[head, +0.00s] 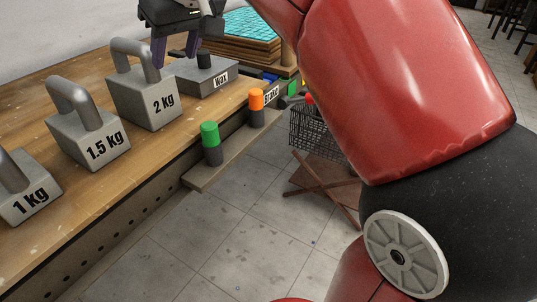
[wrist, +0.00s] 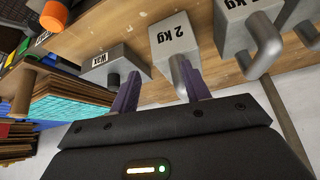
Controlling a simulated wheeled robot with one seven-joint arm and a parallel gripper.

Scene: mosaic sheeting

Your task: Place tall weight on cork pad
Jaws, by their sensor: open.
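The 2 kg weight (head: 153,100), a grey block with a looped handle, stands upright on the wooden bench; I take it as the tall weight. It also shows in the wrist view (wrist: 175,40). My gripper (head: 176,58) is open above the bench, just behind and right of this weight's handle in the head view. In the wrist view, my gripper's purple fingers (wrist: 160,70) are spread, with the 2 kg handle close beside the right finger. Nothing is seen held. I cannot make out a cork pad with certainty.
A low WAX block (head: 202,78) with a dark knob is right of the 2 kg weight. The 1.5 kg weight (head: 88,140) and 1 kg weight (head: 28,195) stand left. Boards with teal mosaic (head: 250,25) lie behind. Green (head: 210,134) and orange-capped (head: 256,99) cylinders stand on a ledge.

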